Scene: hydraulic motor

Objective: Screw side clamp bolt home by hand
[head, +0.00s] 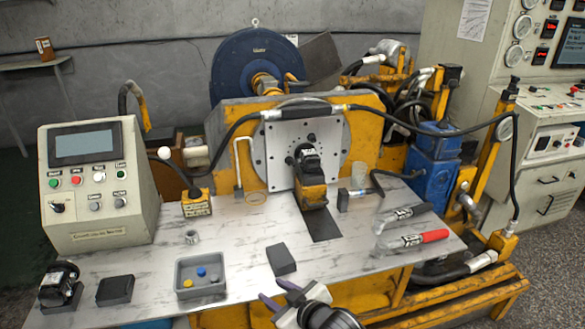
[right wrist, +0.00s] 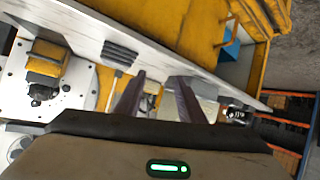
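A black and yellow motor unit (head: 311,178) stands against a light square face plate (head: 268,150) on the bench. I cannot make out a side clamp bolt for certain; a small dark upright block (head: 343,199) stands just right of the motor unit. My right gripper (head: 272,291) is low in the head view, at the bench's front edge, in front of a dark rectangular block (head: 281,260). Its two purplish fingers are apart. They also show in the right wrist view (right wrist: 159,77), with nothing visibly held between them. My left gripper does not show.
A grey tray (head: 179,291) with small coloured pieces lies left of my right gripper. A control box (head: 97,190) stands at the bench's left. A black hose (head: 440,131) arches over the rig.

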